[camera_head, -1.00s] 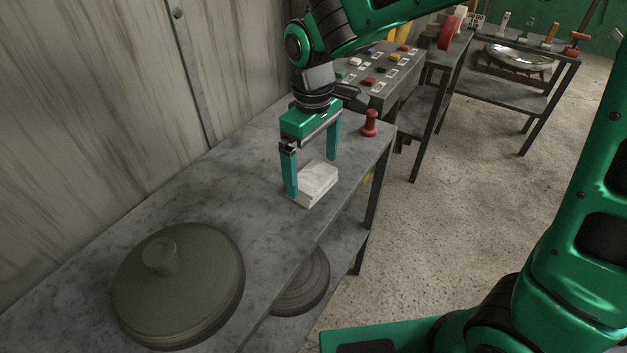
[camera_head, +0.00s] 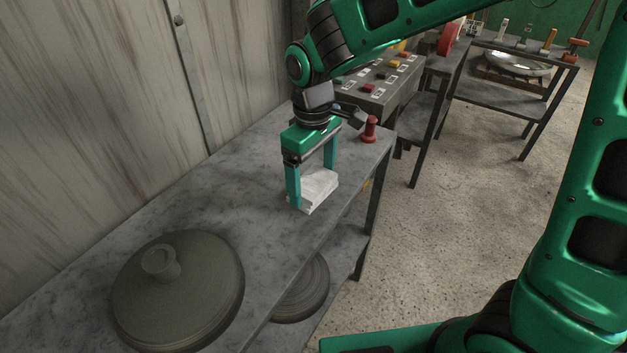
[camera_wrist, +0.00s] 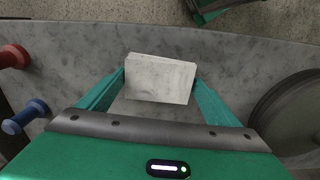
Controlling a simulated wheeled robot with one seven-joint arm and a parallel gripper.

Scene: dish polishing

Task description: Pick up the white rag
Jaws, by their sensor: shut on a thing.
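The white rag (camera_head: 316,189) is a folded, stacked block at the front edge of the grey stone-topped table (camera_head: 222,195). My gripper (camera_head: 312,188) is lowered around it, with one green finger on each side, and is shut on the rag. In the wrist view the rag (camera_wrist: 160,79) sits between the two fingertips of my gripper (camera_wrist: 160,84), its sides meeting them. I cannot tell whether the rag is clear of the tabletop. The far finger's tip is partly hidden behind the rag in the head view.
A round grey-green lidded disc (camera_head: 178,290) lies on the table at the near left. Another disc (camera_head: 299,290) lies on the lower shelf. A red knobbed tool (camera_head: 370,128) stands behind my gripper. A blue one (camera_wrist: 26,117) shows in the wrist view. A panelled wall borders the left.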

